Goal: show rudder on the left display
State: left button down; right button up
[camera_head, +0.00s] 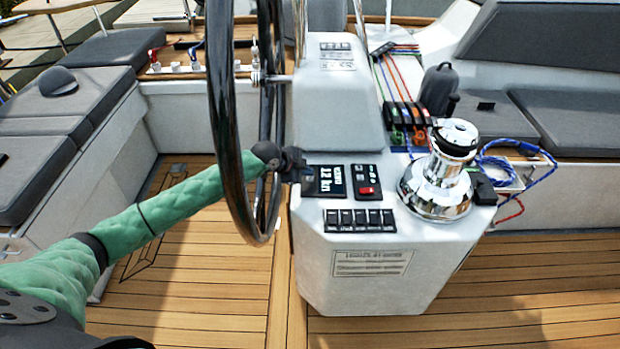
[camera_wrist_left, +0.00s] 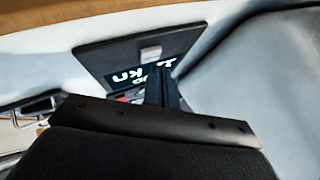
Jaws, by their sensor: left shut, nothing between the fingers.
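The left display (camera_head: 333,182) is a dark panel on the sloped face of the white console, left of a black control panel with a red button (camera_head: 366,190). Its lit screen shows large figures that look like 12 kn, with a smaller word I cannot read surely. In the left wrist view the display (camera_wrist_left: 120,60) also shows, with kn legible and a small grey button (camera_wrist_left: 150,53) near its edge. My left gripper (camera_head: 304,176) is shut and empty at the display's left edge. In the left wrist view its dark fingers (camera_wrist_left: 163,82) cover part of the screen; contact is unclear.
A row of black switches (camera_head: 360,220) lies below the display. A chrome winch (camera_head: 437,185) and rope clutches (camera_head: 408,115) are to the right.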

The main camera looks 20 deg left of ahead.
aim_at(307, 179)
pick_arm(q)
jog(key=shift+f, duration=0.15)
jog(key=shift+f, duration=0.3)
dwell(0.6)
jog(key=shift+f, duration=0.2)
dwell(0.4)
jog(key=shift+r, duration=0.15)
jog(key=shift+r+p, duration=0.6)
jog(key=shift+r, duration=0.15)
jog(key=shift+r+p, duration=1.85)
jog(key=shift+r, duration=0.75)
